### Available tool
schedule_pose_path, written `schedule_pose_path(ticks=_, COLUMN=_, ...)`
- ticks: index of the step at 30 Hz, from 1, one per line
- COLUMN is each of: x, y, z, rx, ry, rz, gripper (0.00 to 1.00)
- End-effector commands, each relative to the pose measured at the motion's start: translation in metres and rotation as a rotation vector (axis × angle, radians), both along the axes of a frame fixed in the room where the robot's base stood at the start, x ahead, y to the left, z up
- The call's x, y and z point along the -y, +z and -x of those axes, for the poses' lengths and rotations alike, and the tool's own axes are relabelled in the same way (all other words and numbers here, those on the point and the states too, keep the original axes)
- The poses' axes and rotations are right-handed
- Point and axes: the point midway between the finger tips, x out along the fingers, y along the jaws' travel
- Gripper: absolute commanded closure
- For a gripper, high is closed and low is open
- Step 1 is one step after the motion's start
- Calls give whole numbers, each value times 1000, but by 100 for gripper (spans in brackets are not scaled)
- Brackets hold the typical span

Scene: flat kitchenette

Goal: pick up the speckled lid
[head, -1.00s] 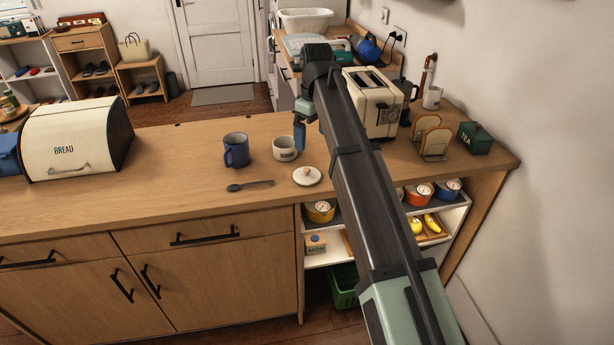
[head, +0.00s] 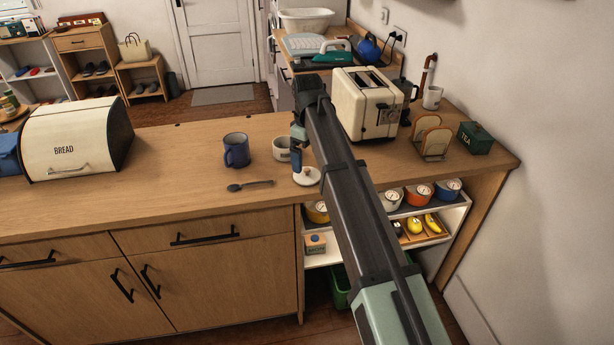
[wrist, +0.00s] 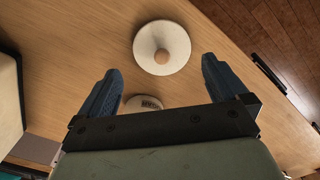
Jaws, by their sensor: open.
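The speckled lid (head: 306,177) is a pale round disc with a small tan knob, lying flat on the wooden counter near its front edge. In the head view my gripper (head: 297,160) hangs just above and behind the lid, and partly covers it. In the wrist view the whole lid (wrist: 161,48) shows beyond the fingertips, roughly centred between them. My gripper (wrist: 163,78) is open there, with two blue fingers wide apart and nothing between the tips. I cannot tell the exact height of the fingers above the counter.
A cream mug (head: 281,148) stands just left of my gripper; it also shows between the fingers in the wrist view (wrist: 143,102). A blue mug (head: 236,150) and a dark spoon (head: 250,185) are further left. The toaster (head: 362,105) stands to the right. The counter's left-middle is clear.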

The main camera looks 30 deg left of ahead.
Motion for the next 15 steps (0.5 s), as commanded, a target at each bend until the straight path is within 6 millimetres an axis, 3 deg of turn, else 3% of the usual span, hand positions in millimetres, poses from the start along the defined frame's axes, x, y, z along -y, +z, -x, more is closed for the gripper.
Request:
schedule_pose_path(ticks=10, x=2, y=-40, z=4, rx=0, ry=0, rz=1, gripper=0)
schedule_pose_path(ticks=15, x=1, y=-50, z=3, rx=0, ry=0, rz=0, gripper=0)
